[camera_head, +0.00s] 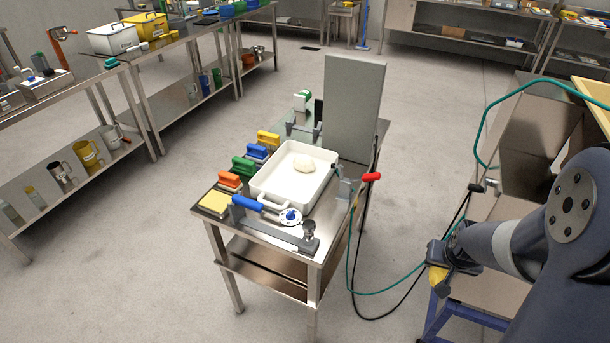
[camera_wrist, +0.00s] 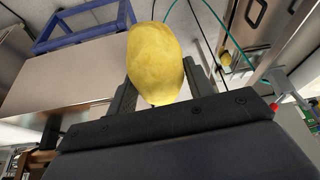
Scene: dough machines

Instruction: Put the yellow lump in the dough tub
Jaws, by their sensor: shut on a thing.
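The yellow lump (camera_wrist: 155,62) is held between the two dark fingers of my gripper (camera_wrist: 157,85) in the wrist view. In the head view it shows as a small yellow patch (camera_head: 437,277) at my gripper (camera_head: 440,262), lower right. A white tub (camera_head: 262,190), apparently the dough tub, stands on a small steel table left of my gripper. A pale dough lump (camera_head: 304,163) lies inside it. My gripper is well apart from the tub, with a floor gap between.
A red-handled part (camera_head: 371,177) and hanging green and black hoses are between table and arm. A blue frame (camera_head: 437,318) is below my gripper.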

